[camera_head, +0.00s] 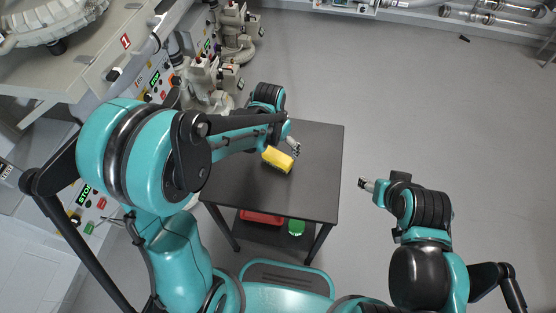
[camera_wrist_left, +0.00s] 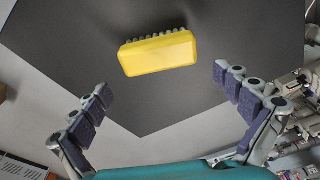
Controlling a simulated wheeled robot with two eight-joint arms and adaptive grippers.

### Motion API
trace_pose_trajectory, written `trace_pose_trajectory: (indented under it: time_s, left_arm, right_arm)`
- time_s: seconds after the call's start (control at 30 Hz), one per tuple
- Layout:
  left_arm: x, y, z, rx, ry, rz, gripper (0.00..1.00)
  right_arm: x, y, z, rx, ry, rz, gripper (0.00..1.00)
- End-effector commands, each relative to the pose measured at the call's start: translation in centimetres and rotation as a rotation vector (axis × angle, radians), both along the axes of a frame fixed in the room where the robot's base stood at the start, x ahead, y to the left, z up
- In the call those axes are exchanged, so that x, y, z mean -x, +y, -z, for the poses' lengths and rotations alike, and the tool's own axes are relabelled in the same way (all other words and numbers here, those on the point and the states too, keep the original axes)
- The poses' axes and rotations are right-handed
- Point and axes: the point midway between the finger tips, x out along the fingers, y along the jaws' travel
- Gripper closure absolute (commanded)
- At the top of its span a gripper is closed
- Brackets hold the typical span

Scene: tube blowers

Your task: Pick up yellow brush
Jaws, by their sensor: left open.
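The yellow brush (camera_head: 278,159) lies on the dark table (camera_head: 312,185), near its middle in the head view. In the left wrist view the brush (camera_wrist_left: 158,53) shows its yellow back, with a row of bristles along its far edge. My left gripper (camera_head: 294,145) is over the table close to the brush. In the left wrist view my left gripper (camera_wrist_left: 160,108) is open, its fingers wide apart and empty, with the brush beyond the fingertips. My right gripper (camera_head: 363,184) is off to the right of the table, small in view; its jaws are unclear.
A red item (camera_head: 262,217) and a green item (camera_head: 296,227) sit on the table's lower shelf. Machines with a control panel (camera_head: 157,80) stand at the left. The grey floor (camera_head: 420,100) right of the table is mostly clear.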

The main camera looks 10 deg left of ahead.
Motion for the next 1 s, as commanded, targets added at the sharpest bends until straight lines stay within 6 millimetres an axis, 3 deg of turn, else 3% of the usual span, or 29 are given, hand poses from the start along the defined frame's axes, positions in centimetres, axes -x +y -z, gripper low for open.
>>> trace_pose_trajectory:
  time_s: [0.4, 0.67, 0.8, 0.83, 1.0]
  left_arm:
    - [0.1, -0.1, 5.5, 0.0, -0.002, -0.001, 0.0]
    - [0.0, -0.1, 5.9, 0.0, -0.002, -0.002, 0.0]
    - [0.0, -0.1, 5.8, 0.0, -0.002, -0.002, 0.32]
    - [0.0, -0.1, 5.8, 0.0, -0.002, -0.002, 0.36]
    - [0.0, -0.1, 5.8, 0.0, -0.002, -0.002, 0.41]
  right_arm:
    - [0.0, 0.0, 2.9, 0.0, 0.0, 0.0, 0.42]
    - [0.0, 0.0, 2.8, 0.0, 0.0, 0.0, 0.42]
    - [0.0, 0.0, 2.8, 0.0, 0.0, 0.0, 0.42]
    - [0.0, 0.0, 2.8, 0.0, 0.0, 0.0, 0.42]
    - [0.0, 0.0, 2.9, 0.0, 0.0, 0.0, 0.42]
